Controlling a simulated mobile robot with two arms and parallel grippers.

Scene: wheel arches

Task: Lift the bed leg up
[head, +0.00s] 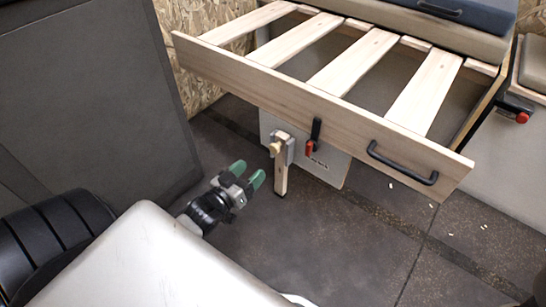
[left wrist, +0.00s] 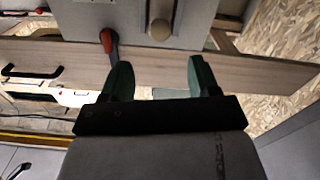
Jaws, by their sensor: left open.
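The bed leg (head: 281,180) is a short wooden post under the slatted bed's front board (head: 300,101), upright with its foot at the floor. A grey bracket with a round wooden knob (head: 275,148) sits at its top. The knob also shows in the left wrist view (left wrist: 159,29), just beyond and between my fingertips. A red-and-black lever (head: 311,142) is right of the leg; its red part shows in the left wrist view (left wrist: 109,41). My left gripper (head: 248,174), with green fingers, is open and empty, left of the leg and apart from it. My right gripper is not in view.
A black handle (head: 402,163) sticks out from the front board. A grey panel (head: 336,165) hangs below it. A large dark panel (head: 85,90) stands at the left. The dark floor (head: 320,250) in front is mostly open, with small white scraps at the right.

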